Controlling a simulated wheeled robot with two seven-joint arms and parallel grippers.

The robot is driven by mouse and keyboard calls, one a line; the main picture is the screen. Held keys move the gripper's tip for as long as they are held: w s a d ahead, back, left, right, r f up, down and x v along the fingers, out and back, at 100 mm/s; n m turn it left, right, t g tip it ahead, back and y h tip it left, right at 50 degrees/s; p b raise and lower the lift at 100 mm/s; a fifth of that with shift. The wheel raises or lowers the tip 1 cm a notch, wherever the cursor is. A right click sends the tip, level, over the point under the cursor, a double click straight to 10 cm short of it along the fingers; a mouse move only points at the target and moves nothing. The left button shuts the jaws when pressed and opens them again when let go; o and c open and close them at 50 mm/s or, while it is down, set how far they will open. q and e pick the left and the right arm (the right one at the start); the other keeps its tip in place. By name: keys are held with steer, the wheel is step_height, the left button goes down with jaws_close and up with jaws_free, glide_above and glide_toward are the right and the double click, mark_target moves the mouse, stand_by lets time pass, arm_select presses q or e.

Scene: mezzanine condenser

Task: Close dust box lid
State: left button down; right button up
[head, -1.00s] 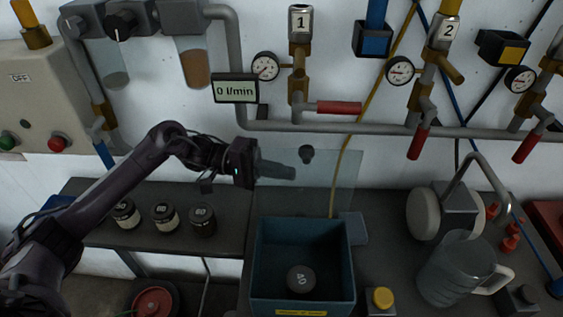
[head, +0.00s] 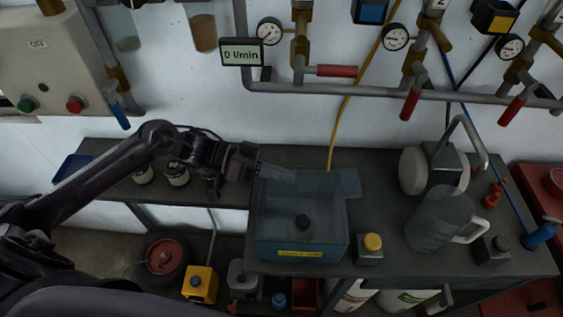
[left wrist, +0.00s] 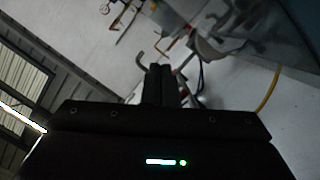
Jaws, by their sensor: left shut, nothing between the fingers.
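The blue-green dust box (head: 300,247) stands on the dark bench in the middle of the head view, with a yellow label on its front wall. My right gripper is out of view.
A yellow-topped button block (head: 371,247) stands right of the box. A clear jug (head: 438,220) and a bench grinder (head: 436,170) stand further right. Small dark jars (head: 177,174) are near my left arm. Pipes and red-handled valves (head: 410,104) run along the wall.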

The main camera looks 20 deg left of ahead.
mark_target(280, 207)
arm_select(q)
steer(key=f+m, duration=0.1)
steer(key=s+f+m, duration=0.1)
steer(key=s+f+t, duration=0.1)
steer(key=shift+d+f+m, duration=0.1)
steer(key=shift+d+m, duration=0.15)
steer(key=shift+m, duration=0.15)
steer(key=shift+s+d+f+m+y+b, duration=0.15)
steer(key=shift+s+f+m+b, duration=0.1)
steer(key=shift+f+m, duration=0.2)
steer(key=shift+s+f+m+y+b, duration=0.15)
steer(key=shift+s+f+m+b, duration=0.1)
steer(key=shift+f+m, duration=0.2)
steer(key=shift+f, duration=0.7)
steer(key=shift+s+t, duration=0.1)
steer(key=shift+t, duration=0.3)
